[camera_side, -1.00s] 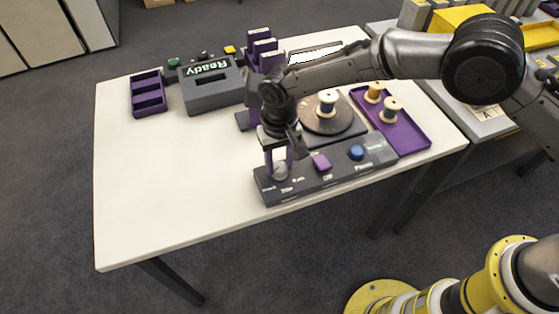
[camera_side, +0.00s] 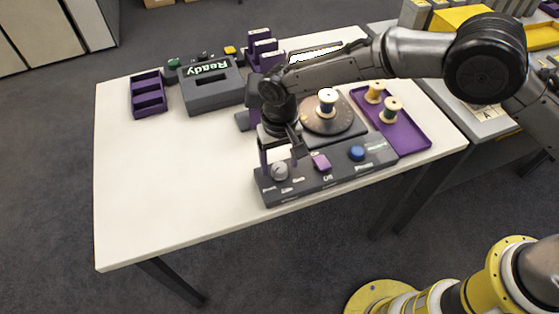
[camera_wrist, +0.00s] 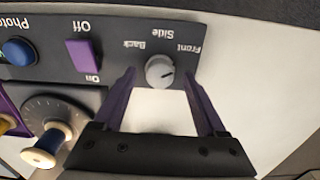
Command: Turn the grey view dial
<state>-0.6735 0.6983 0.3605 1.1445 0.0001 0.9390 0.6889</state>
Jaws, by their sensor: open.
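The grey view dial (camera_side: 279,171) sits at the left end of the dark control panel. In the wrist view the dial (camera_wrist: 159,71) shows a dark pointer line, with the labels Front, Side and Back printed around it. My gripper (camera_side: 279,158) is open, with its purple fingers just above and behind the dial in the side view. In the wrist view my gripper (camera_wrist: 158,75) has one finger on each side of the dial, apart from it. Nothing is held.
On the panel are a purple Off/On switch (camera_side: 321,162) and a blue button (camera_side: 357,153). Behind it stands a turntable (camera_side: 345,122) with a blue spool (camera_side: 327,102). A purple tray (camera_side: 412,138) holds two spools. A box reading Ready (camera_side: 208,92) stands at the back left. The table's left (camera_side: 165,190) is clear.

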